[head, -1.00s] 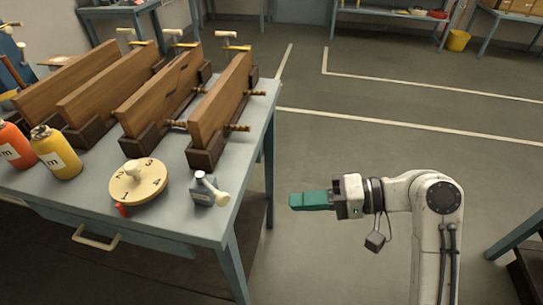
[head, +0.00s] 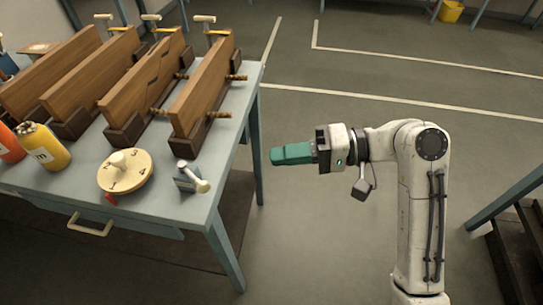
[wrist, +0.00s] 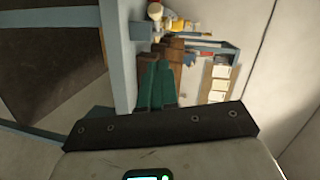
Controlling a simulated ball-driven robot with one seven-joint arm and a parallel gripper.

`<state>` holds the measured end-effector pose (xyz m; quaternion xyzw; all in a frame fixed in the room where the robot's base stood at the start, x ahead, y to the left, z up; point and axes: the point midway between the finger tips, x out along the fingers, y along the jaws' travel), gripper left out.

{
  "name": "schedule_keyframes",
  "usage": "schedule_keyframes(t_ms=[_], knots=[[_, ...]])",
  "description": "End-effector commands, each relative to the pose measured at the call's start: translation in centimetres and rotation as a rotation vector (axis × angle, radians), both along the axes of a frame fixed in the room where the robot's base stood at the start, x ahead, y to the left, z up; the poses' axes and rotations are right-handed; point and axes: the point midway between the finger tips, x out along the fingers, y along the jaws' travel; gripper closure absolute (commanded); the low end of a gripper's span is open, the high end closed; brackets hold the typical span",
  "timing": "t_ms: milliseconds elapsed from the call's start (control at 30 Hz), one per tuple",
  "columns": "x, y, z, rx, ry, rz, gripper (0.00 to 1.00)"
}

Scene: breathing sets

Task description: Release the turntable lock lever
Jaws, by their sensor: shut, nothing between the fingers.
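The turntable is a round pale wooden disc (head: 138,178) with numbers and a central knob, near the front of the grey-blue table. To its right, by the table's right edge, a small metal block with a pale-handled lever (head: 198,184) stands; I take it as the lock lever. The handle points toward the lower right. My gripper (head: 275,156) has teal fingers that are shut and empty. It hangs in the air right of the table edge, apart from the lever. The wrist view shows the teal fingers (wrist: 157,88); I cannot make out the lever there.
Several wooden boards in dark clamps (head: 205,95) stand behind the turntable, with screw rods sticking out to the right. A yellow bottle (head: 45,147) and an orange bottle (head: 8,146) stand at the left. A dark stepped object (head: 515,245) is at the lower right.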

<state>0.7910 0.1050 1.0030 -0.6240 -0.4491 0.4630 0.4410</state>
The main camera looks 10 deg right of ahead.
Motion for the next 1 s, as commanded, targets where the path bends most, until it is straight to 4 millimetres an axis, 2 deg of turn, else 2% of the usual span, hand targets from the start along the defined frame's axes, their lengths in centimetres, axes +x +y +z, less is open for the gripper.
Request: schedule_keyframes(t_ms=[400, 500, 700, 1000], knots=[[1.3, 7.9, -1.4, -0.001, 0.002, 0.004, 1.00], [0.4, 9.1, -1.8, 0.000, 0.002, 0.002, 1.00], [-0.7, 10.6, -2.3, 0.000, 0.000, 0.001, 1.00], [-1.0, 10.9, -2.5, 0.000, 0.000, 0.000, 1.00]])
